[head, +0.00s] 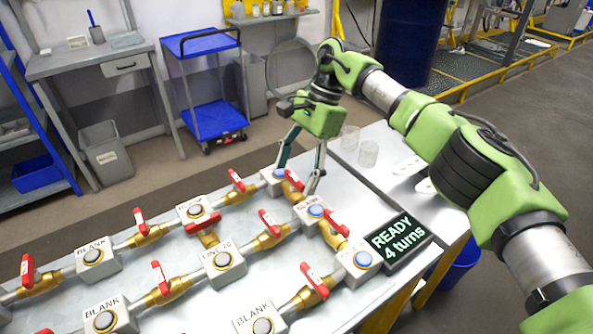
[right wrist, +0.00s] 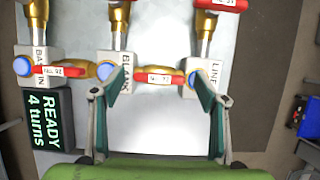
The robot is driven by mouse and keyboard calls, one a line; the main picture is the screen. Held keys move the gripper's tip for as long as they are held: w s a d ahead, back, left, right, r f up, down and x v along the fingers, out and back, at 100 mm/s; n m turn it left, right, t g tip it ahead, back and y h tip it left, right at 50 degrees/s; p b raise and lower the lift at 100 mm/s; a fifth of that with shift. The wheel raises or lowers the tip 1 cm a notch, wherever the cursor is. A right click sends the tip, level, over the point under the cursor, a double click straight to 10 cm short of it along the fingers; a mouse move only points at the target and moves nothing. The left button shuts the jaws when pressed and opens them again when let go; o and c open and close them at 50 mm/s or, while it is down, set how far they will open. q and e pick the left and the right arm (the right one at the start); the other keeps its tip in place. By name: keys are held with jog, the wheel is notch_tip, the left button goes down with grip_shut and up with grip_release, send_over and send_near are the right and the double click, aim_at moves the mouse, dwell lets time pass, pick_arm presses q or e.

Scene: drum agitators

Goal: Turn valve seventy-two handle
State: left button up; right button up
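Red lever handles sit on brass valves between grey blocks with round buttons. My right gripper (head: 294,181) is open around the far-right valve, between the far corner block (head: 275,181) and the block marked BLANK. In the right wrist view, a red handle (right wrist: 166,78) lies between my two spread fingers, in front of them. Its small white label is too blurred to read surely. Another red handle (right wrist: 58,71) lies left of BLANK; it also shows in the head view (head: 337,224). I cannot tell from the labels which handle is seventy-two. My left gripper is not in view.
A black display (head: 397,240) reads "READY 4 turns" at the bench's right end. Several more red-handled valves and pipes fill the bench to the left. Two clear cups (head: 368,153) stand on the side table behind. A blue cart (head: 214,118) stands beyond.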

jog(key=v, duration=0.7)
jog(key=shift+r, duration=0.2)
jog(key=shift+w+d, duration=0.1)
jog(key=shift+d, duration=0.05)
